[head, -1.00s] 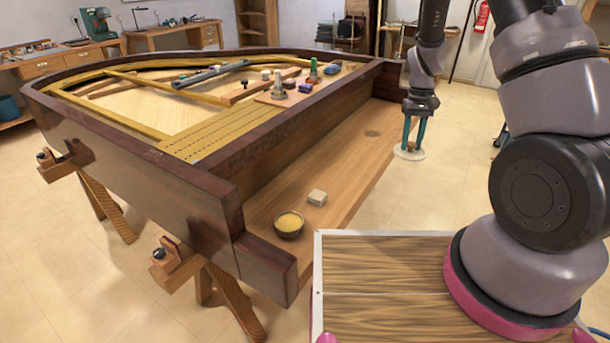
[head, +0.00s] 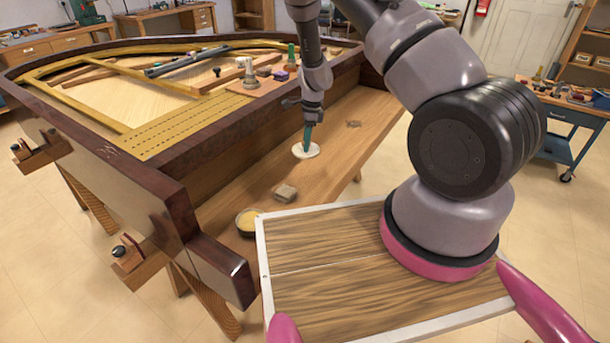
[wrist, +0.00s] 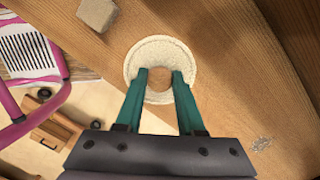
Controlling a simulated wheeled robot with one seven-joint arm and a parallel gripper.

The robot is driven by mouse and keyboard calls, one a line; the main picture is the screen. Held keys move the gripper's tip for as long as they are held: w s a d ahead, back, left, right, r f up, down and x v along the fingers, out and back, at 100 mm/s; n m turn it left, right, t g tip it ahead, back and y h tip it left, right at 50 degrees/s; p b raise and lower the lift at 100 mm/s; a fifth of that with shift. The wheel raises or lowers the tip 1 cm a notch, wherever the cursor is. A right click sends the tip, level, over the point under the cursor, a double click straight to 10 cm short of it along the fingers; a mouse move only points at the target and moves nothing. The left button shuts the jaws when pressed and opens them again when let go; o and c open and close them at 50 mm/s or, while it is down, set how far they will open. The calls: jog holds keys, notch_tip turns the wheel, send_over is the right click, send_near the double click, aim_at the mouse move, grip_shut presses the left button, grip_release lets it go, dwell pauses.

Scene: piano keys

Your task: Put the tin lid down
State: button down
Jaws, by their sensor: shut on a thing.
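The tin lid is a pale, speckled disc (head: 306,151) at the tip of my gripper (head: 307,140) in the head view, over the wooden ledge (head: 335,150) of the piano case. In the wrist view the lid (wrist: 141,58) shows as a pale ring with a brown round centre. My gripper (wrist: 160,82) has its two teal fingers on either side of that centre, shut on the lid. I cannot tell whether the lid touches the ledge. A round tin (head: 247,221) with yellow contents stands at the ledge's near end, partly behind my base's edge.
A small beige block (head: 285,193) lies on the ledge between the tin and the lid; it also shows in the wrist view (wrist: 97,13). A grey scuffed patch (head: 353,124) marks the ledge farther back. The dark case wall (head: 215,165) rises along the left.

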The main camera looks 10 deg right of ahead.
jog(key=shift+m, duration=0.3)
notch_tip(320, 180, down, 10)
jog(key=shift+f, duration=0.2)
jog(key=c, duration=0.5)
grip_release()
jog(key=shift+f, duration=0.1)
